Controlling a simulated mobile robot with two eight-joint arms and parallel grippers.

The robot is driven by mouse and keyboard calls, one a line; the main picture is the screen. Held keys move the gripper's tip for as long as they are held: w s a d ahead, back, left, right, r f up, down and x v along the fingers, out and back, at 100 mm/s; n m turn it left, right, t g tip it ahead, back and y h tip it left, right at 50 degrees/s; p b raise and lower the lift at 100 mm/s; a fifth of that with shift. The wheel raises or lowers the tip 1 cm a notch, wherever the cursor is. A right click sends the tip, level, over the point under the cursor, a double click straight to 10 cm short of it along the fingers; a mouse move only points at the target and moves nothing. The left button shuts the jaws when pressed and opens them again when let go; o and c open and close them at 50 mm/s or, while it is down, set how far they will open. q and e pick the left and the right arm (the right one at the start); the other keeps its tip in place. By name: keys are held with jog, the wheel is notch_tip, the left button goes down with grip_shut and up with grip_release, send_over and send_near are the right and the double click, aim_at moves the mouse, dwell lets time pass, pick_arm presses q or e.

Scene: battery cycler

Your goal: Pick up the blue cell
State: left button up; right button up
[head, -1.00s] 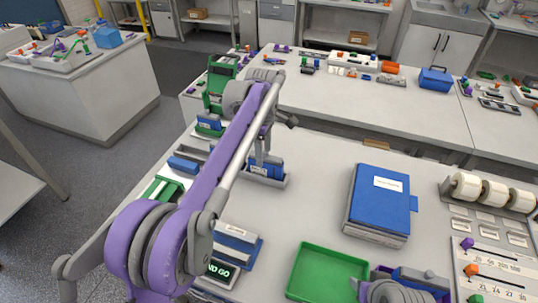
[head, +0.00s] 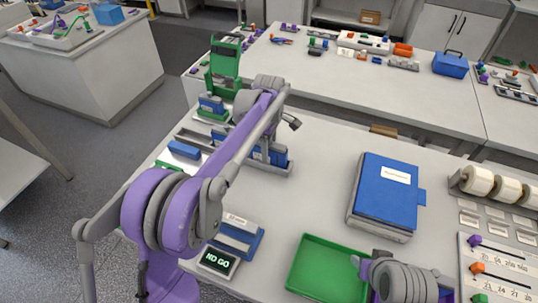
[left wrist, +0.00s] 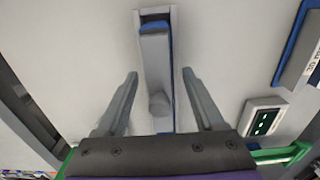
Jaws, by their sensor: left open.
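A blue cell (head: 279,157) stands in a grey holder (head: 272,170) on the near bench, left of the blue binder in the head view. My left gripper (head: 261,150) is over this holder, partly hidden by my own arm. In the left wrist view the open left gripper (left wrist: 161,103) has one finger on each side of a narrow grey-and-blue piece (left wrist: 156,62), with a gap on both sides. This appears to be the blue cell in its holder, seen from above. Another blue cell (head: 184,150) lies to the left.
A gauge with a NO GO display (head: 218,260) stands in front of the holder. A green tray (head: 330,270) and a blue binder (head: 387,190) are to the right. A green device (head: 225,62) stands behind. Bare bench lies between holder and tray.

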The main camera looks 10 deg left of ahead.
pick_arm(q)
notch_tip(320, 180, down, 2)
jog(key=shift+c, duration=0.2)
grip_shut()
dwell(1.4)
